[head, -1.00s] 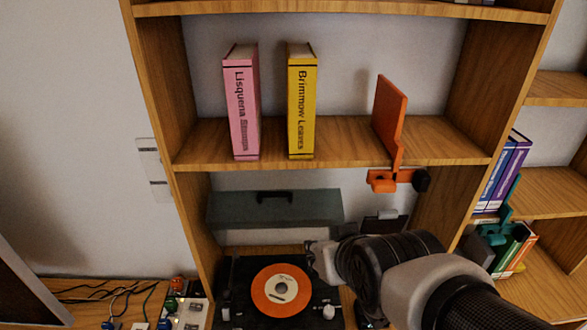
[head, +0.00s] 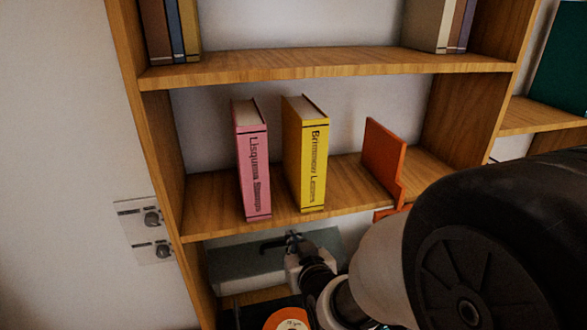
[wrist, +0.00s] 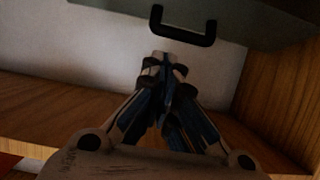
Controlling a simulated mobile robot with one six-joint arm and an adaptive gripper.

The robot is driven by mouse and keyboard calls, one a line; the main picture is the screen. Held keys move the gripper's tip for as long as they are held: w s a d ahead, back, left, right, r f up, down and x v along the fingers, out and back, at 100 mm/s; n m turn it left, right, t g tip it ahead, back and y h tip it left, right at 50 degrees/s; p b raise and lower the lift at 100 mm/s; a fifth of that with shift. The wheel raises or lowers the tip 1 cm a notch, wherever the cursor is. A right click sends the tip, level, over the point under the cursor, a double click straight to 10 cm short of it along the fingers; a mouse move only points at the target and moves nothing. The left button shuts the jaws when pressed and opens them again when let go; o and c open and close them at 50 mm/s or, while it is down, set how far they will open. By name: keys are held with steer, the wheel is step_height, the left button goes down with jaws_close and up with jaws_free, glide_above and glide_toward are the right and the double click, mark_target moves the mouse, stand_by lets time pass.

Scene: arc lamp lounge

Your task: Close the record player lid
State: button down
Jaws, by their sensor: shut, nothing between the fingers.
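The record player lid (head: 232,263) is a dark grey-green panel, raised at the back of the lower shelf bay. Its black handle (head: 272,244) shows beside my gripper (head: 293,240) in the head view. In the wrist view the lid (wrist: 240,18) spans the top, with the U-shaped handle (wrist: 183,38) just beyond my shut, empty fingertips (wrist: 162,58). A small gap shows between fingertips and handle in that view. The orange record (head: 287,320) on the player is cut off at the bottom of the head view. My arm hides the lid's right part.
A pink book (head: 252,165) and a yellow book (head: 307,155) stand on the shelf (head: 340,178) above the lid. An orange bookend (head: 384,160) stands right of them. The wooden side wall (wrist: 285,110) is close on the right.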

steer(key=x, duration=0.7)
steer(key=shift+b, duration=0.3)
steer(key=shift+f, duration=0.1)
